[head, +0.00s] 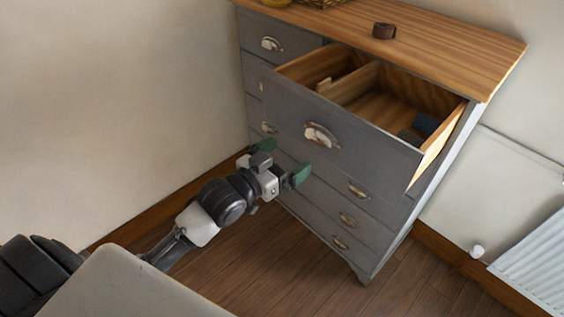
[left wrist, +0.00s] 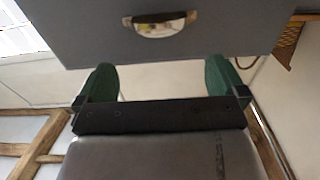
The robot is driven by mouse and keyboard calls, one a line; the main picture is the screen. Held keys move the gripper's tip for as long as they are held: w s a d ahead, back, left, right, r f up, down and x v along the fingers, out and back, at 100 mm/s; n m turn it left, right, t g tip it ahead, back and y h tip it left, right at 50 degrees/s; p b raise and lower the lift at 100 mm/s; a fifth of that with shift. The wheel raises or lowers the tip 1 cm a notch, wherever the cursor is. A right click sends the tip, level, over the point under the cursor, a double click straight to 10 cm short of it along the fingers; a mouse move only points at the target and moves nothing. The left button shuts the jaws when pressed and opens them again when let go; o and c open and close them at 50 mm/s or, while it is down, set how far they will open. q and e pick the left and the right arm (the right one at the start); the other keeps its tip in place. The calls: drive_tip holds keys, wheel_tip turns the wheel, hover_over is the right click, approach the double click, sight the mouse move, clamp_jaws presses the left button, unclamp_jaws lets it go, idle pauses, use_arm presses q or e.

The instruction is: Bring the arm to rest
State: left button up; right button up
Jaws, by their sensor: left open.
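My left gripper (head: 281,163) has green fingertips spread apart with nothing between them. In the head view it is in front of the grey chest of drawers (head: 325,205), below and left of the open drawer's handle (head: 321,136). In the left wrist view the open gripper (left wrist: 162,84) is below the drawer front (left wrist: 230,35) and its cup handle (left wrist: 160,24), apart from the handle. My right gripper does not show.
The top right drawer (head: 340,118) stands pulled out, with a wooden divider and a dark blue item (head: 426,124) inside. A brown rolled object (head: 384,31) lies on the chest top. A white radiator (head: 535,265) is at right. Floor (head: 260,262) before the chest is clear.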

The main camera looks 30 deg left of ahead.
use_arm(q)
drive_tip(key=shift+s+a, duration=0.1)
drive_tip(key=shift+s, duration=0.3)
drive_tip(key=s+a+f+n+g+y+b, duration=0.1)
drive_tip(key=s+a+f+g+y, duration=0.25)
drive_tip(key=f, duration=1.45)
drive_tip(key=s+a+f+n+g+y, duration=0.2)
drive_tip(key=s+f+g, duration=0.15)
drive_tip(key=f, duration=1.45)
drive_tip(key=s+f+g, duration=0.4)
drive_tip(key=s+f, duration=0.9)
drive_tip(key=f, duration=0.1)
drive_tip(key=s+d+f+g, duration=0.1)
drive_tip(key=s+f, duration=0.2)
drive_tip(key=s, duration=0.3)
drive_tip(key=s+d+f+m+g, duration=0.1)
drive_tip(key=s+f+g, duration=0.1)
drive_tip(key=s, duration=0.5)
drive_tip(key=s+d+f+g+b, duration=0.1)
drive_tip(key=s+f+g, duration=0.1)
drive_tip(key=s, duration=0.5)
drive_tip(key=shift+d+f+y, duration=0.15)
drive_tip(key=shift+f+y, duration=0.2)
drive_tip(key=shift+f, duration=0.55)
